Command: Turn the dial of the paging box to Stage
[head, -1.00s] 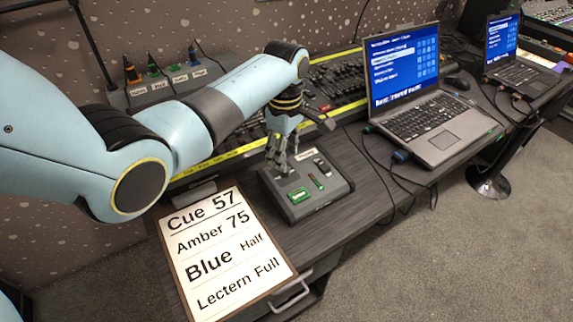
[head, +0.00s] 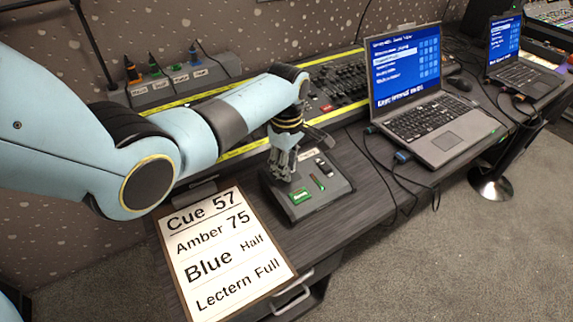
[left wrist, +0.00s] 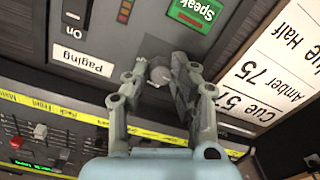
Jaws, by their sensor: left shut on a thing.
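The paging box (head: 318,199) is a dark grey unit on the desk in front of the fader console. It has a green Speak button (head: 300,196), a small switch and a white Paging label, which shows in the left wrist view (left wrist: 82,59). My left gripper (head: 282,178) points down at the box's left back part. In the left wrist view, my left gripper (left wrist: 163,80) has its fingers closed around the round grey dial (left wrist: 159,72). My right gripper is out of view.
A cue sheet on a clipboard (head: 228,252) lies left of the box at the desk's front. The fader console (head: 340,84) with yellow tape edges stands behind. An open laptop (head: 440,125) with loose cables stands to the right.

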